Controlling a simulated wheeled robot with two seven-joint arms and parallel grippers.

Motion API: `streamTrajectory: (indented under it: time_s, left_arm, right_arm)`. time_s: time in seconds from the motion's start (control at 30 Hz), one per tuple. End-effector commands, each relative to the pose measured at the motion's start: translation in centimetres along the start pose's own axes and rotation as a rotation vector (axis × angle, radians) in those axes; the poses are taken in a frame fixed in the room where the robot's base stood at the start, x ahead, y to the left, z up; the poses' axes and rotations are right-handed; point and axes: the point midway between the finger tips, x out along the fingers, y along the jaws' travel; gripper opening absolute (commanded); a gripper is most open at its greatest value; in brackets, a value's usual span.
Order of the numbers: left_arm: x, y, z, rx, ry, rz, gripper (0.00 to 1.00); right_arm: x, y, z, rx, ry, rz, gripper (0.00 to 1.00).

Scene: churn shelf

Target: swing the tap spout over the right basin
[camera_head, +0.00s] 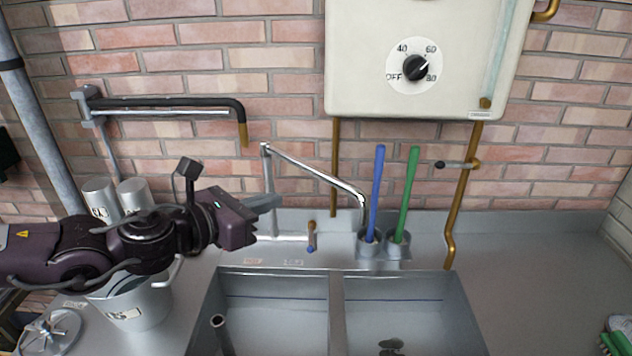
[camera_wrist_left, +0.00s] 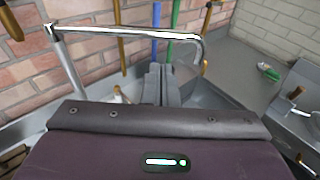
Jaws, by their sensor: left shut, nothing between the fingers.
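The chrome tap spout (camera_head: 320,174) runs from its upright post (camera_head: 268,185) at the back of the sink to the right, and its downturned end hangs near the blue-handled brush. In the head view this end lies right of the divider (camera_head: 338,310), toward the back of the right basin (camera_head: 405,310). The left basin (camera_head: 275,310) is beside it. My left gripper (camera_head: 279,201) is shut and empty, close to the post and below the spout in the picture. In the left wrist view the spout (camera_wrist_left: 130,30) crosses beyond the shut fingers (camera_wrist_left: 161,78); I cannot tell if they touch. My right gripper is not in view.
Blue (camera_head: 376,190) and green (camera_head: 407,190) handles stand in metal cups behind the divider. A boiler (camera_head: 420,60) hangs above. A black-sleeved swing pipe (camera_head: 170,103) is on the wall. A bucket (camera_head: 140,305) stands below my left arm. The right worktop (camera_head: 530,270) is mostly clear.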

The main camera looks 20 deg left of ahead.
Motion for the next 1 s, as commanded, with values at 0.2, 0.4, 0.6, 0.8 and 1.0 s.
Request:
streamTrajectory:
  time_s: [0.2, 0.4, 0.6, 0.8, 1.0]
  left_arm:
    - [2.2, -0.2, 0.0, -0.008, -0.003, -0.004, 0.0]
    - [3.3, 0.5, 0.3, -0.011, -0.01, 0.012, 0.0]
    - [4.1, 0.9, 0.4, -0.012, -0.012, 0.023, 0.0]
    - [5.1, 0.5, 0.3, -0.012, -0.01, 0.013, 0.0]
    - [6.7, 0.4, 0.6, -0.012, -0.01, 0.008, 0.0]
  right_arm:
    - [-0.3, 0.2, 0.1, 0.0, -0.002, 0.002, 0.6]
    - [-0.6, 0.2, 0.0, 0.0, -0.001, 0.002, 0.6]
    - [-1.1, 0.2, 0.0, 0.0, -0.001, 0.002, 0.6]
    - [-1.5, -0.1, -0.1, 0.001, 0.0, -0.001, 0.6]
    - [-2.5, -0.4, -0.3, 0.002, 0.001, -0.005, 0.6]
